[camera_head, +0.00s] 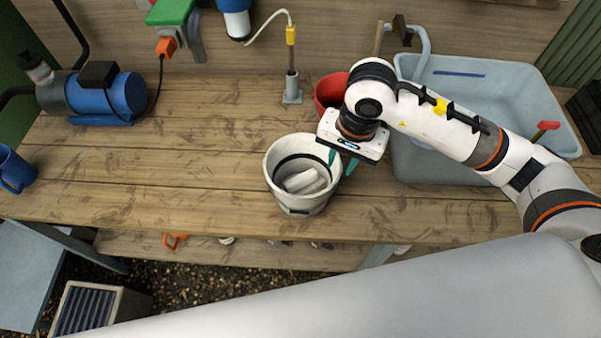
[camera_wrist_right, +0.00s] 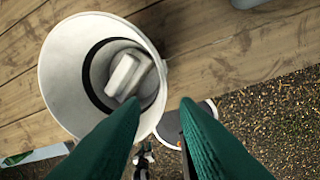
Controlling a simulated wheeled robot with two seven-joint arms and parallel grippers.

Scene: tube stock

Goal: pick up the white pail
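The white pail (camera_head: 297,206) stands upright near the front edge of the wooden bench, with a dark band inside and pale blocky contents (camera_head: 301,181). In the right wrist view the pail (camera_wrist_right: 66,62) fills the upper left. My right gripper (camera_head: 342,163) is at the pail's right rim, its green fingers pointing down and apart. One finger is over the pail's opening and the other is outside it. In the right wrist view the fingers (camera_wrist_right: 162,102) straddle the line of the rim with nothing clamped. Their exact height against the rim is unclear. My left gripper is out of view.
A red pot (camera_head: 328,92) stands behind my right wrist. A large grey-blue tub (camera_head: 403,163) is to the right, under my arm. A metal stand (camera_head: 292,90) is behind the pail. A blue pump (camera_head: 105,96) and a blue mug (camera_head: 14,170) are at left. The bench between is clear.

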